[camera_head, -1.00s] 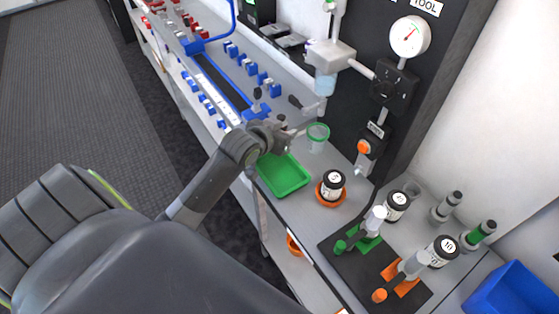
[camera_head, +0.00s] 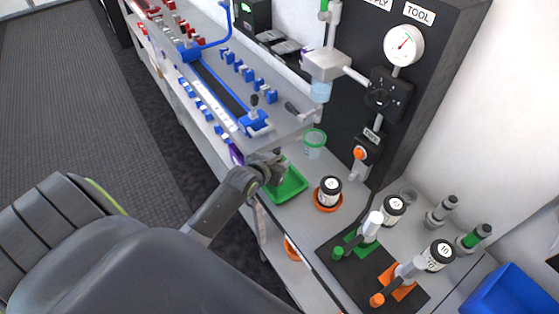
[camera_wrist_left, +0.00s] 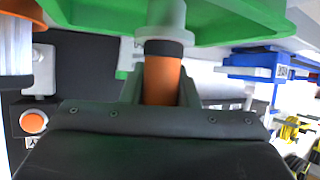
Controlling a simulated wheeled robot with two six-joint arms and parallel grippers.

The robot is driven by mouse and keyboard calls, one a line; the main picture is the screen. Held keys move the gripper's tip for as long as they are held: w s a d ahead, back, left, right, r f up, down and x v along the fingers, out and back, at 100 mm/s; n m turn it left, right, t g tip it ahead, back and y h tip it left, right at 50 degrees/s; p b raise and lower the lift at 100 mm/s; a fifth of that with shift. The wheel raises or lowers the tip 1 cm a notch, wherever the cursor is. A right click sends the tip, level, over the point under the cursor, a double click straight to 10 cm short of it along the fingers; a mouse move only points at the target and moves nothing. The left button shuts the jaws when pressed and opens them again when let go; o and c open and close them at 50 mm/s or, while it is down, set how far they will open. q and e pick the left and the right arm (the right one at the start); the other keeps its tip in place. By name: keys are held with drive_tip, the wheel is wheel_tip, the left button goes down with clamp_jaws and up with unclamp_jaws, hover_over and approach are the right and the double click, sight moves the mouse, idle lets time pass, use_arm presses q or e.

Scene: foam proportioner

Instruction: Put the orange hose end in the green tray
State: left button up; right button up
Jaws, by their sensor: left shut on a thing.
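The green tray (camera_head: 294,189) lies on the bench, partly hidden by my left gripper. My left gripper (camera_head: 274,168) is over the tray's back left part in the head view. In the left wrist view it is shut on the orange hose end (camera_wrist_left: 162,80), an orange cylinder with a black band and a pale grey fitting above it. The green tray (camera_wrist_left: 235,22) fills the top of that view, close to the hose end. I cannot tell whether they touch. My right gripper is not in view.
A clear cup with a green rim (camera_head: 314,142) stands behind the tray. A black-capped jar in an orange dish (camera_head: 328,203) stands to its right. A black mat (camera_head: 352,266) with green and orange fittings is nearer the front. A blue bin (camera_head: 515,290) is at right.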

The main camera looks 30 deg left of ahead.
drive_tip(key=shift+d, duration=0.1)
use_arm(q)
drive_tip(key=o, duration=0.6)
drive_tip(key=shift+f, duration=0.1)
drive_tip(key=o, duration=0.5)
drive_tip(key=shift+c, duration=0.2)
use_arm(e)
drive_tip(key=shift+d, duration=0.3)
use_arm(q)
drive_tip(key=shift+r, duration=0.25)
drive_tip(key=shift+s, duration=0.3)
drive_tip(key=b+v, duration=0.1)
drive_tip(key=v, duration=1)
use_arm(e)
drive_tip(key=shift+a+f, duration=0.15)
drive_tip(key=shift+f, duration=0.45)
use_arm(q)
drive_tip(key=shift+s+r, duration=0.15)
